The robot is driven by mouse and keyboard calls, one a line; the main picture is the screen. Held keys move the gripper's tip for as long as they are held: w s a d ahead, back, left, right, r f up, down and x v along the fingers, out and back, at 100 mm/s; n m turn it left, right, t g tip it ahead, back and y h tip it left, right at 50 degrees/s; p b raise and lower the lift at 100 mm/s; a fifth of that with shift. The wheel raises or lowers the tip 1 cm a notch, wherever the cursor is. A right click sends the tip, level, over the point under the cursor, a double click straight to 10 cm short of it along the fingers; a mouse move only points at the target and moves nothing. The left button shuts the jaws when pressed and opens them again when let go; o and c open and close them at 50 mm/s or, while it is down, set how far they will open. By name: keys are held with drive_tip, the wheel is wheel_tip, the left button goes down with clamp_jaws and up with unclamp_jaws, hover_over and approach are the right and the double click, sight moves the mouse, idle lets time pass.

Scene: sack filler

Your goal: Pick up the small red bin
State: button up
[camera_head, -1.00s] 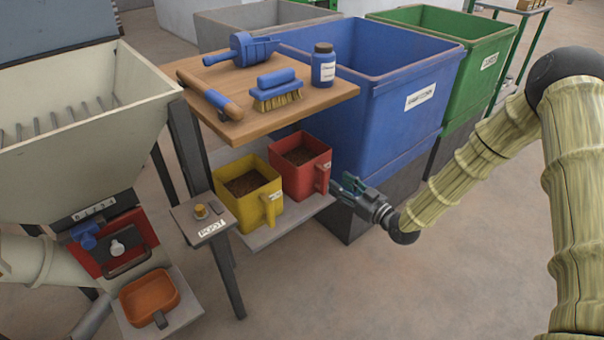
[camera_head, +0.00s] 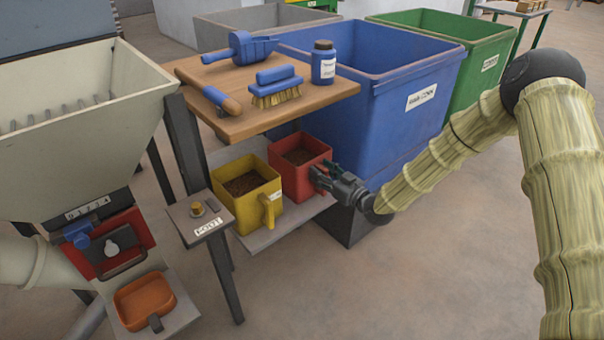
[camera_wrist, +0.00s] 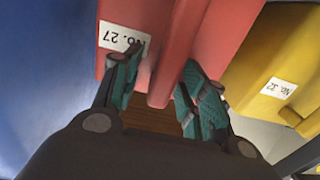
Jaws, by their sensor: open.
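The small red bin (camera_head: 299,163) stands on the low shelf, filled with brown material. In the wrist view the red bin (camera_wrist: 176,20) fills the top middle and carries a label reading No. 27. My gripper (camera_head: 318,174) is open at the bin's right front side. In the wrist view my gripper (camera_wrist: 158,95) has its two green-padded fingers on either side of the bin's red handle (camera_wrist: 165,75). Whether the pads touch the handle cannot be told.
A yellow bin (camera_head: 246,192), labelled No. 32 in the wrist view, stands just left of the red one on the shelf (camera_head: 262,236). A wooden tabletop (camera_head: 225,124) overhangs behind. A large blue container (camera_head: 375,120) stands close on the right. The floor in front is clear.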

clamp_jaws()
